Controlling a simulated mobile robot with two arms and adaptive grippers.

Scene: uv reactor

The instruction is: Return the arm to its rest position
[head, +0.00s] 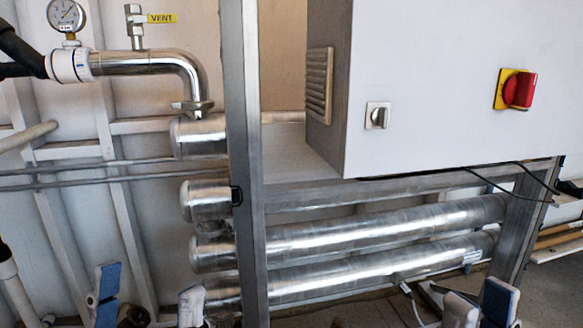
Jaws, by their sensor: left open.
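My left gripper (149,300) is at the bottom left of the head view. Its two blue-padded fingers stand well apart, with nothing between them. It is in front of the lower left pipework, and I see no contact with it. My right gripper (480,307) is at the bottom right edge, below the control cabinet (430,90). Its two fingertips show close together, and how far they are parted is unclear. I see nothing held there. The rest of both grippers is cut off by the lower edge of the view.
A steel frame post (246,170) stands between the grippers. Several shiny reactor tubes (380,225) run behind it. The cabinet carries a red rotary switch (518,90) and a small knob (377,115). A gauge (66,15) and vent valve (135,27) are at upper left. Thin cables hang at right.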

